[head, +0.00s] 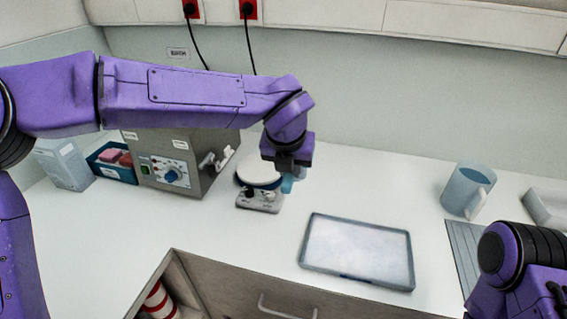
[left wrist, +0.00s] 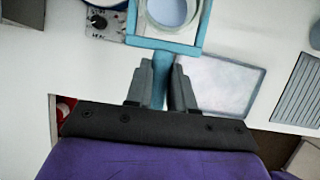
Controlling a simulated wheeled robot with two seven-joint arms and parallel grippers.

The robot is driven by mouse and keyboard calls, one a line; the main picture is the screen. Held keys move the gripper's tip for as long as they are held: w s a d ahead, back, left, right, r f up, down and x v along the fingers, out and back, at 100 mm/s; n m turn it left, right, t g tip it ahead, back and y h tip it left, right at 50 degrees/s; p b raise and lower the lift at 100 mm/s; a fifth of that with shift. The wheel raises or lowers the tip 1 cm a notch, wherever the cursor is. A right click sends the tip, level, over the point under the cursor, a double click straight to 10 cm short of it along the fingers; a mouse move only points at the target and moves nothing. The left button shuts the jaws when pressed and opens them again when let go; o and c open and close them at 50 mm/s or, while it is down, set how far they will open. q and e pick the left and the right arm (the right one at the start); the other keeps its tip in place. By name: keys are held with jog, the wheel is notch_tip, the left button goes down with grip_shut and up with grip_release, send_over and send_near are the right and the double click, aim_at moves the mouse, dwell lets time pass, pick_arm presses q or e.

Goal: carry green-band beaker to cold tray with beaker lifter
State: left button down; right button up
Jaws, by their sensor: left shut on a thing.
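My left gripper (head: 288,162) is shut on the blue handle of the beaker lifter (left wrist: 158,88); a bit of blue also shows below the gripper in the head view. The lifter's square frame is at the top of the left wrist view. A pale round beaker (left wrist: 172,12) shows inside that frame, cut off by the picture edge; no green band is visible. I cannot tell whether the frame bears its weight. The cold tray (head: 357,250), flat and frosty with a dark rim, lies empty to the right; it also shows in the left wrist view (left wrist: 225,85). My right gripper is out of view.
A hotplate (head: 258,198) with a white round top stands just left of the gripper. A grey control box (head: 170,165) and a blue bin (head: 112,172) are further left. A blue jug (head: 467,190) and a ribbed mat (head: 463,245) are right. Counter around the tray is clear.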

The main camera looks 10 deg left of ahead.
pick_arm(q)
jog(key=shift+s+d+f+b, duration=0.7)
jog(key=shift+s+d+b, duration=0.4)
jog(key=shift+s+d, duration=2.65)
jog(key=shift+s+d+f+b, duration=0.9)
jog(key=shift+s+d, duration=1.15)
jog(key=shift+d, duration=3.25)
jog(key=shift+f+b, duration=2.05)
jog(key=shift+b, duration=0.05)
jog(key=shift+f, duration=0.1)
jog(key=shift+f+b, duration=1)
jog(key=shift+f, duration=0.15)
jog(key=shift+f+b, duration=0.6)
jog(key=shift+f, duration=0.15)
jog(key=shift+f, duration=0.3)
